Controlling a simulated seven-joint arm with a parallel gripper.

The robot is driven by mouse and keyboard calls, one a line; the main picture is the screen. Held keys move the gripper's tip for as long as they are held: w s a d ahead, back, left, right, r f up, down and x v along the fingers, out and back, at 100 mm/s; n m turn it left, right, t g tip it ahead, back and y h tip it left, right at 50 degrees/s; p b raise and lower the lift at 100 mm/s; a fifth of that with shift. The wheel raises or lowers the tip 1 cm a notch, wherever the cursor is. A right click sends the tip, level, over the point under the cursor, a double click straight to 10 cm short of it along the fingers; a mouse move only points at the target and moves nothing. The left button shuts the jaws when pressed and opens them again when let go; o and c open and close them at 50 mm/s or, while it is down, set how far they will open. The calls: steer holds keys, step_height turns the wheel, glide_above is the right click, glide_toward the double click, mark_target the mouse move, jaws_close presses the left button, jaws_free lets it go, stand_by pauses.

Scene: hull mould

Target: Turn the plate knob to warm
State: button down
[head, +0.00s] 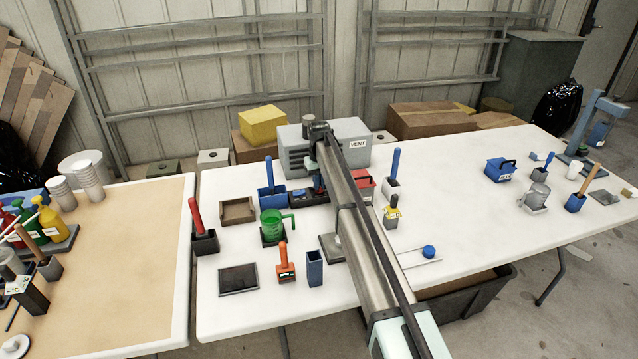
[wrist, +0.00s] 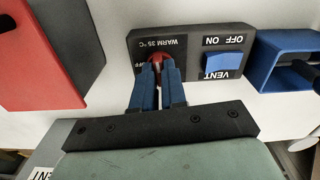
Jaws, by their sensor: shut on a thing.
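The plate knob (wrist: 157,58) is red and sits on a dark control panel (wrist: 190,38). It is partly hidden between the blue fingers of my gripper (wrist: 159,72), which is shut on it. The label "WARM 35 °C" shows upside down beside the knob, with a partly covered label at its left. Which way the knob points I cannot tell. The same panel (head: 312,197) shows in the head view, partly behind my arm, with my gripper (head: 318,186) over its right part.
On the panel beside the knob is a blue VENT switch (wrist: 222,63) marked OFF and ON. A blue holder (wrist: 285,60) and a red box (wrist: 45,50) flank the panel. The grey VENT box (head: 290,150) stands behind it. A green jug (head: 272,224) stands in front, left.

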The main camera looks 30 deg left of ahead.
steer(key=shift+m, duration=0.7)
steer(key=c, duration=1.2)
jaws_free()
step_height(320, 180, up, 14)
steer(key=shift+f, duration=0.1)
